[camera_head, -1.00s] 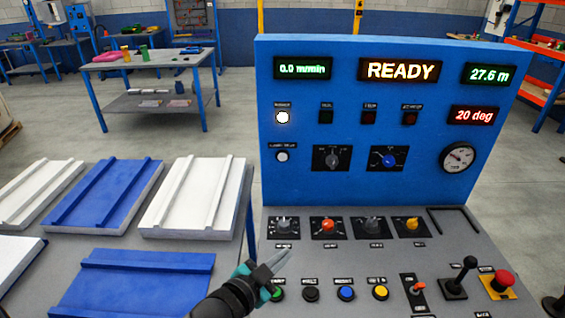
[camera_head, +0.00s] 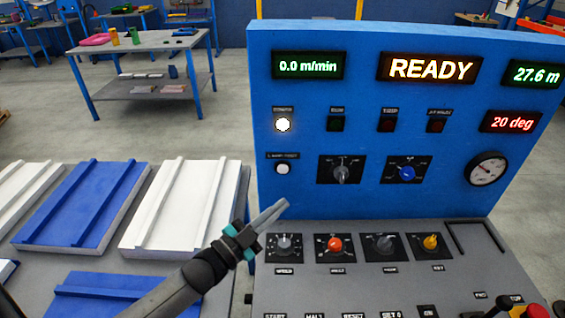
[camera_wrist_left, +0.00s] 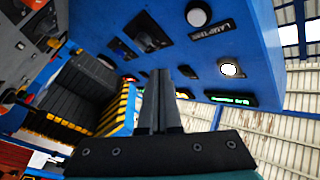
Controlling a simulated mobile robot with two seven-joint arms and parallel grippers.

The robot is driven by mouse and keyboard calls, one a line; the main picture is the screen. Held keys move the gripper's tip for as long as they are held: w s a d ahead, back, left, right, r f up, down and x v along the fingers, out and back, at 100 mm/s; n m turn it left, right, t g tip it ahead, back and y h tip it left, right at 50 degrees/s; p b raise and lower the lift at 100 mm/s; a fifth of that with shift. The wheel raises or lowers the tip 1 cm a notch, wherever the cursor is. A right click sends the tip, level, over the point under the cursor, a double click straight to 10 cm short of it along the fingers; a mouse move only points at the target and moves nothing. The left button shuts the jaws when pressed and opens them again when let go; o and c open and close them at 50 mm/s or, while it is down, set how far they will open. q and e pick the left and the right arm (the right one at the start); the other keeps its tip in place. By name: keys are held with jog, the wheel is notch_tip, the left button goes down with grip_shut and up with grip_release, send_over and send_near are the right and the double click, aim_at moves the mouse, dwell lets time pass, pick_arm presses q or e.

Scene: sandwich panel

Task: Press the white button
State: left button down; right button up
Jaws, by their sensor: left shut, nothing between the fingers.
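A round white button (camera_head: 283,168) sits on the upright blue panel (camera_head: 330,215), under a small label, below a lit white lamp (camera_head: 283,125). My left gripper (camera_head: 284,205) is shut and empty, its fingertips below the button in the head view, above the sloping desk's knobs. In the left wrist view the white button (camera_wrist_left: 198,14) shows at the top beside a label reading "LAMP TEST", and the lit lamp (camera_wrist_left: 231,69) shows to its lower right. The gripper's fingers (camera_wrist_left: 160,80) appear apart from the button there. My right gripper is not in view.
Two selector knobs (camera_head: 341,173) and a gauge (camera_head: 486,169) are right of the button. A row of knobs (camera_head: 334,245) lies on the grey desk just below the fingertips. White and blue panels (camera_head: 75,212) lie on a table at the left.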

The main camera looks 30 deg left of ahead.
aim_at(283, 168)
pick_arm(q)
jog(key=w+a+b, duration=0.3)
jog(key=w+b, duration=0.2)
jog(key=w, duration=0.2)
jog(key=shift+w+a, duration=0.3)
jog(key=shift+a, duration=0.05)
jog(key=shift+w, duration=0.15)
dwell(2.0)
jog(key=shift+w+a, duration=0.2)
jog(key=shift+w, duration=0.05)
jog(key=shift+w+a+b, duration=0.15)
jog(key=shift+w+b, duration=0.2)
jog(key=shift+b, duration=0.15)
dwell(0.6)
jog(key=shift+r, duration=0.1)
jog(key=shift+s+d+p, duration=0.35)
jog(key=shift+s+p, duration=0.35)
